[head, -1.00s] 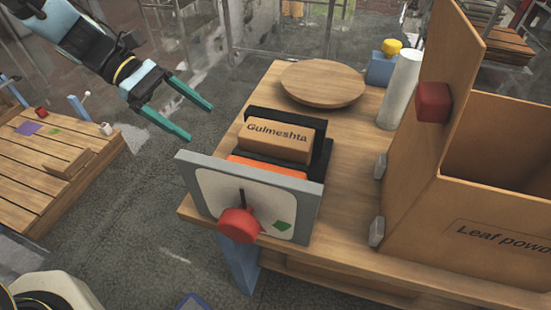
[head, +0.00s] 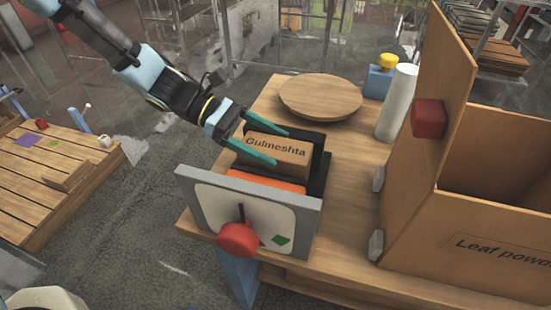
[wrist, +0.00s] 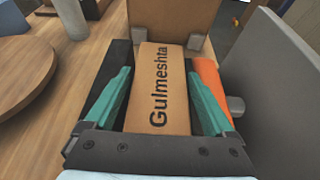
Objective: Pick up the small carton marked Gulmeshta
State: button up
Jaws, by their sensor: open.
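The small brown carton marked Gulmeshta (head: 277,150) sits in a black holder (head: 318,170) behind the grey dial panel on the table. My gripper (head: 278,145) has its two teal fingers on either side of the carton. In the wrist view the carton (wrist: 158,90) lies between the fingers of my gripper (wrist: 160,95), with its label facing the camera. The fingers are open, with a narrow gap showing beside the carton. I cannot tell whether either finger touches it.
A grey panel (head: 200,205) with a red knob (head: 238,240) stands in front, with an orange block (head: 265,182) behind it. A round wooden board (head: 320,96), a white cylinder (head: 396,103) and a large wooden box marked Leaf powder (head: 470,220) share the table (head: 345,200).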

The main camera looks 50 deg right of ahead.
jog(key=shift+x, duration=0.8)
jog(key=shift+c, duration=0.3)
grip_shut()
